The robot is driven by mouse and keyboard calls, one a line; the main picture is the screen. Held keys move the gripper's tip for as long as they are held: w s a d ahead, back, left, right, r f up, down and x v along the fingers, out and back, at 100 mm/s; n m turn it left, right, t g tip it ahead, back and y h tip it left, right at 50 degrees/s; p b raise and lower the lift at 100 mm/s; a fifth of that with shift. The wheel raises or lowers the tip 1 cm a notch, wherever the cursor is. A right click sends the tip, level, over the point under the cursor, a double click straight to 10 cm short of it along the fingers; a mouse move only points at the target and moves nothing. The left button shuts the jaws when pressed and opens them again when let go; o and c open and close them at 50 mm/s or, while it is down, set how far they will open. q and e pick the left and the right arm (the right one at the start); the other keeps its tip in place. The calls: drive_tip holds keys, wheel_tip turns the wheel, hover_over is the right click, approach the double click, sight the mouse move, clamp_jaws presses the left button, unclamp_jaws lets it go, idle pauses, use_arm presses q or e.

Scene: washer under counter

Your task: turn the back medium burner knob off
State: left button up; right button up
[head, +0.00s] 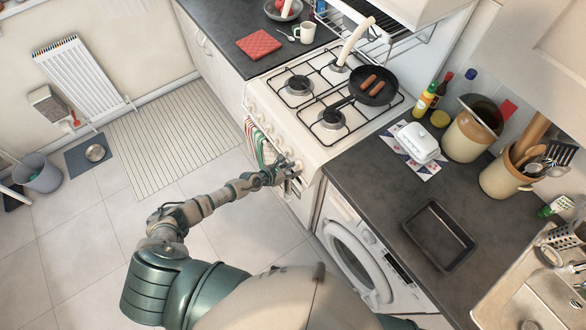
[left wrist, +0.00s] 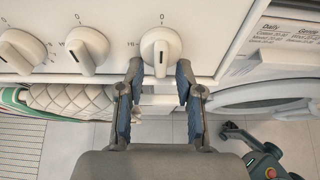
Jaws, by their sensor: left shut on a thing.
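The white stove (head: 330,110) has a row of white round knobs along its front panel. My left gripper (head: 284,172) is at the right end of that row. In the left wrist view, my left gripper (left wrist: 160,72) has one finger on each side of the rightmost visible knob (left wrist: 161,47) and is shut on it. This knob's dark pointer line stands upright in the picture, with a "0" mark above it. I cannot read which burner it serves. Two other knobs, a middle one (left wrist: 87,50) and a left one (left wrist: 20,50), are untouched. My right gripper is not in view.
A black pan (head: 374,86) with two sausages sits on the stove. Striped and quilted cloths (head: 262,148) hang below the knobs. The washer (head: 350,255) stands under the dark counter (head: 385,200) to the right.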

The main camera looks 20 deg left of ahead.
use_arm(q)
drive_tip(key=shift+w+r, duration=0.1)
drive_tip(key=shift+w, duration=0.05)
clamp_jaws()
drive_tip(key=o, duration=1.2)
unclamp_jaws()
drive_tip(key=shift+a, duration=0.1)
drive_tip(key=v, duration=1.2)
drive_tip(key=shift+c, duration=0.3)
